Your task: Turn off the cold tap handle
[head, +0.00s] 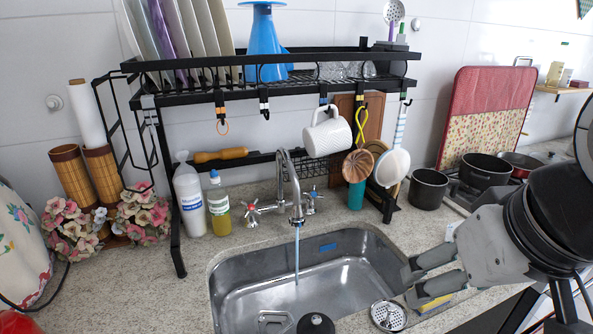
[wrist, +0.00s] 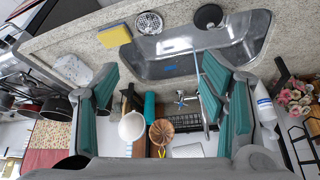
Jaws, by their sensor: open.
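The chrome tap (head: 290,180) stands behind the sink, and a stream of water (head: 297,250) runs from its spout. A handle with a blue mark (head: 312,200) is on its right side, and one with a red mark (head: 251,212) is on its left. In the wrist view, which looks upside down, the blue-marked handle (wrist: 181,98) shows between the fingers; the red-marked one is hidden there. My gripper (head: 411,284) is open and empty over the sink's right edge, apart from the handles. Its teal finger pads show in the wrist view (wrist: 160,88).
The steel sink (head: 340,262) lies below the tap. Bottles (head: 190,200) stand left of the tap; pots (head: 428,188) stand right.

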